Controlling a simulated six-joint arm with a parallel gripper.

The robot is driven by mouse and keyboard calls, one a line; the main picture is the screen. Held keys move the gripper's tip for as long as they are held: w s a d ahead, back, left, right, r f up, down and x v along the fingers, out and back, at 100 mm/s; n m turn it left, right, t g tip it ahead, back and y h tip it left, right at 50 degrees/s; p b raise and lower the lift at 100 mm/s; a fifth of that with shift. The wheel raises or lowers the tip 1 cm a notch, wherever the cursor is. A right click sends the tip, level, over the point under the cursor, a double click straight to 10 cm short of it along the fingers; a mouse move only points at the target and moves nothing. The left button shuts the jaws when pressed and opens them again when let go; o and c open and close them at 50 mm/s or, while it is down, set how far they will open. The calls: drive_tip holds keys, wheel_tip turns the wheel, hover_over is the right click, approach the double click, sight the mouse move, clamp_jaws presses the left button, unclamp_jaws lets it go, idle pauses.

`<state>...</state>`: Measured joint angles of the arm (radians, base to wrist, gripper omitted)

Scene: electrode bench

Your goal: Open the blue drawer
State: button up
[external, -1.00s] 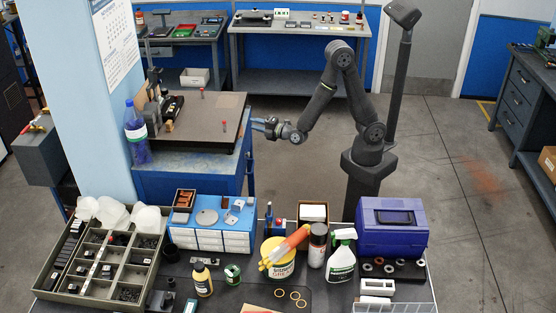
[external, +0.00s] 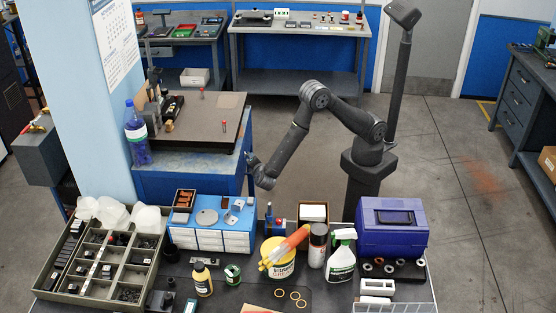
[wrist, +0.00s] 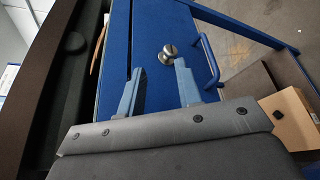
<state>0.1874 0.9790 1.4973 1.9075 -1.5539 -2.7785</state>
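The blue drawer front (wrist: 150,30) fills the middle of the wrist view, with a round metal knob (wrist: 168,54) on it. A blue bar handle (wrist: 208,62) stands out to the right of the knob. My gripper (wrist: 159,66) is open, with its two pale blue fingers pointing at the panel. The knob lies just past the right fingertip; I cannot tell whether they touch. In the external view my gripper (external: 250,160) is low beside the right side of the blue bench (external: 190,183). The drawer front is hidden there.
In front stands a crowded table with a parts tray (external: 110,260), a blue-and-white drawer box (external: 211,240) and a purple-blue toolbox (external: 392,228). A cardboard box (wrist: 290,117) shows at right in the wrist view.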

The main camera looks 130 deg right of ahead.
wheel_tip(320, 180, down, 10)
drive_tip(key=x, duration=0.7)
drive_tip(key=shift+s+d+f, duration=0.1)
drive_tip(key=shift+d, duration=0.2)
drive_tip(key=shift+c, duration=0.4)
clamp_jaws()
